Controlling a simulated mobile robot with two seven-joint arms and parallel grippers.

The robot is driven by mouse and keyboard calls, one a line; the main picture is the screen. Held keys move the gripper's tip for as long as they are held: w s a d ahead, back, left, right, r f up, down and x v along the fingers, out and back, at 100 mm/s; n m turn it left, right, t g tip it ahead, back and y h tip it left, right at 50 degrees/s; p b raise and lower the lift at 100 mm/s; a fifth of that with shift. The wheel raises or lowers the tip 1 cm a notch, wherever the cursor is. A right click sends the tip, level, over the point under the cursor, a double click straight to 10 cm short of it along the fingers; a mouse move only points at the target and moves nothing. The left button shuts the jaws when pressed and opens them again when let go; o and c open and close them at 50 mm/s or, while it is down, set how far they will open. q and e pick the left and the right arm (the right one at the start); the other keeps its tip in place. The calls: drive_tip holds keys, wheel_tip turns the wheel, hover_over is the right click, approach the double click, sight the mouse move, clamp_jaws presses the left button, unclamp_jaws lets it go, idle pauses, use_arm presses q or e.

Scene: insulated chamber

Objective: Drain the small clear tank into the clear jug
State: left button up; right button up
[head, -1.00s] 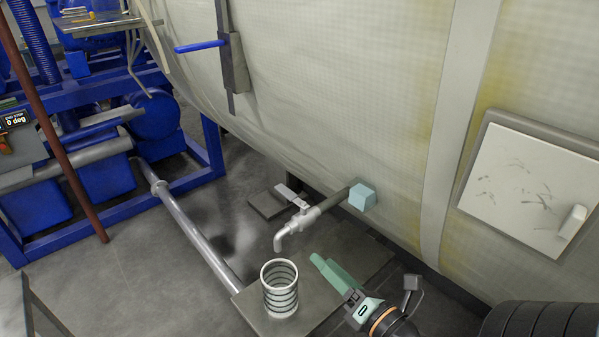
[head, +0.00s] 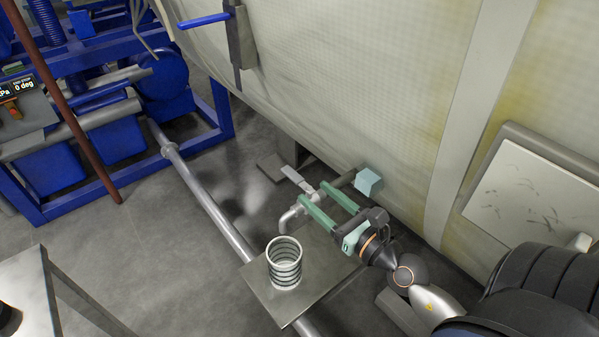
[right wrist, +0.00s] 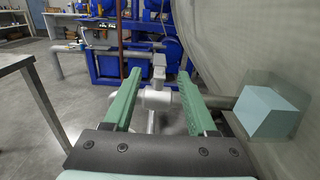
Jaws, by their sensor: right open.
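The small clear tank shows as a pale blue block (head: 369,182) at the wall. In the right wrist view the blue block (right wrist: 270,114) sits inside a faint clear box. A grey pipe runs from it to a valve with a flat grey lever (head: 298,180) and a downturned spout (head: 287,222). The clear jug (head: 284,266), with dark rings, stands upright below the spout; I cannot tell its fill. My right gripper (head: 319,191) is open, its green fingers pointing at the valve. In the right wrist view the valve body (right wrist: 157,98) appears between the fingers; contact is unclear.
A metal plate (head: 322,286) carries the jug. A long pipe (head: 213,213) runs along the floor. Blue machinery (head: 100,140) stands at the back left, a metal table (head: 28,285) at the front left. The chamber wall (head: 350,80) closes off the right.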

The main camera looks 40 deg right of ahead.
sight(301, 182)
drive_tip(key=w, duration=0.2)
drive_tip(key=w+p, duration=0.1)
drive_tip(key=w, duration=0.3)
drive_tip(key=shift+w+a, duration=0.25)
drive_tip(key=shift+w, duration=0.05)
clamp_jaws()
idle(1.2)
